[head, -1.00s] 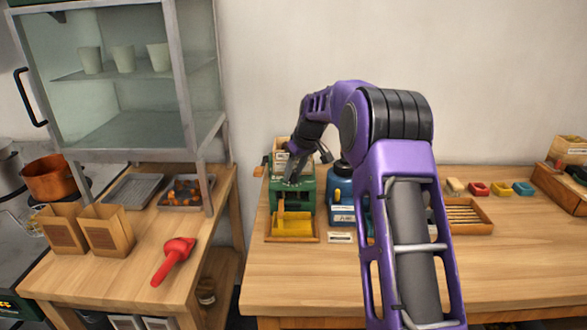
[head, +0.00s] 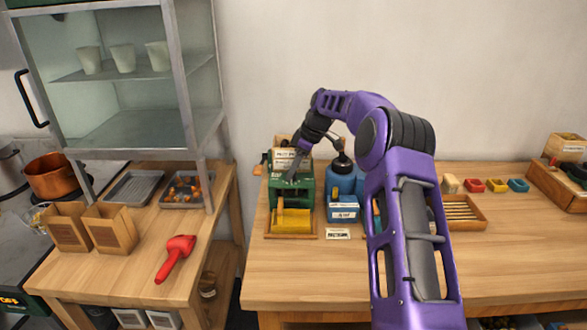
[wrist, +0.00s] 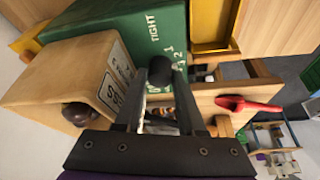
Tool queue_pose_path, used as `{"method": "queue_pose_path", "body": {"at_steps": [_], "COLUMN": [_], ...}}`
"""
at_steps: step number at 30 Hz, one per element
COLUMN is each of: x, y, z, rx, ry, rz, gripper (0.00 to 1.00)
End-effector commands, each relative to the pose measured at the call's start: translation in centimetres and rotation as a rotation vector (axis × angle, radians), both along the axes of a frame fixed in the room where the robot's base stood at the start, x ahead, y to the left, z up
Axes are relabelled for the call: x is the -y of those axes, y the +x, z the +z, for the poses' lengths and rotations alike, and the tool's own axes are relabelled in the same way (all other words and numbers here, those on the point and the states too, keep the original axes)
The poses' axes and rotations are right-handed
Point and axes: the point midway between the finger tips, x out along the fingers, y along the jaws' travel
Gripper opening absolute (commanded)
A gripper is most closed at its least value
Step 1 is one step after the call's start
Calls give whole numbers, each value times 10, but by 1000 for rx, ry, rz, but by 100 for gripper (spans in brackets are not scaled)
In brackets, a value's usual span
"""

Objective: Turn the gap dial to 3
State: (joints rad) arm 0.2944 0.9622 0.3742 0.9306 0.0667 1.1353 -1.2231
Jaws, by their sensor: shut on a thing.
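The green machine (head: 280,193) stands on the right-hand workbench with a yellow tray (head: 291,222) at its front. Its face shows in the wrist view (wrist: 130,28), with the word "TIGHT" and small numbers, of which 1 and 2 are readable. The black gap dial (wrist: 160,69) sits beside these numbers, between my fingertips. My gripper (wrist: 160,80) is shut on the dial; it is at the top of the machine in the head view (head: 293,174). The dial's pointer and exact setting cannot be made out.
The bench front is clear.

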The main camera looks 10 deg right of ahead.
Motion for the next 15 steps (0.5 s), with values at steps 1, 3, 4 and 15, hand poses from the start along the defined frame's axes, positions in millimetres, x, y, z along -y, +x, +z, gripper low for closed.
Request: {"method": "queue_pose_path", "body": {"at_steps": [1,3,4,15], "x": [0,0,0,0], "y": [0,0,0,0], "z": [0,0,-1,-1], "rx": [-1,-1,-1,-2], "ry": [-1,-1,-1,-1], "rz": [6,10,11,11], "gripper": [0,0,0,48]}}
